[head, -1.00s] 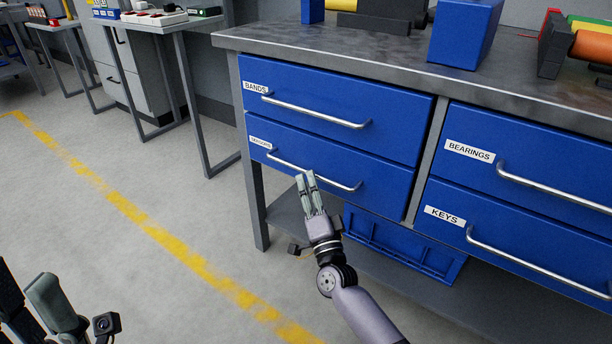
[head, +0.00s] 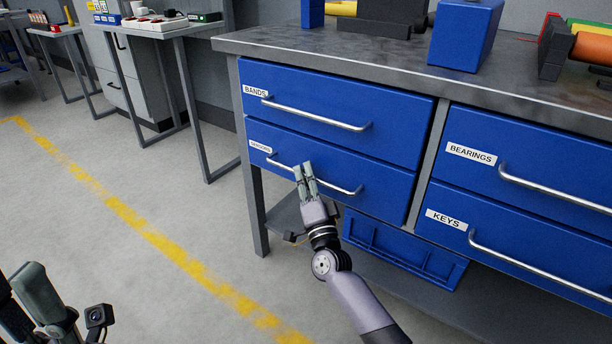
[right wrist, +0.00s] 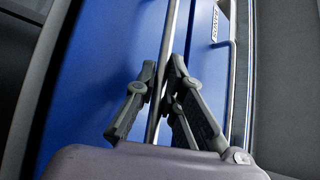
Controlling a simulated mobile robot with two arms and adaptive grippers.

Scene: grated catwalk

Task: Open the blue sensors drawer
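The blue sensors drawer (head: 345,186) is the lower left drawer of the bench. Its front looks flush with the bench, and its small white label is at its upper left. Its silver bar handle (head: 340,188) runs across the front. My right gripper (head: 303,168) is at the left part of this handle. In the right wrist view the handle (right wrist: 167,40) passes between the two fingertips of my right gripper (right wrist: 164,65). The fingers are a little apart, with narrow gaps beside the bar. My left gripper (head: 30,285) is partly in view at the lower left, away from the bench.
The BANDS drawer (head: 390,117) is directly above. The BEARINGS drawer (head: 545,165) and KEYS drawer (head: 530,235) are to the right. A blue crate (head: 405,250) sits on the shelf below. Open floor (head: 120,260) lies to the left.

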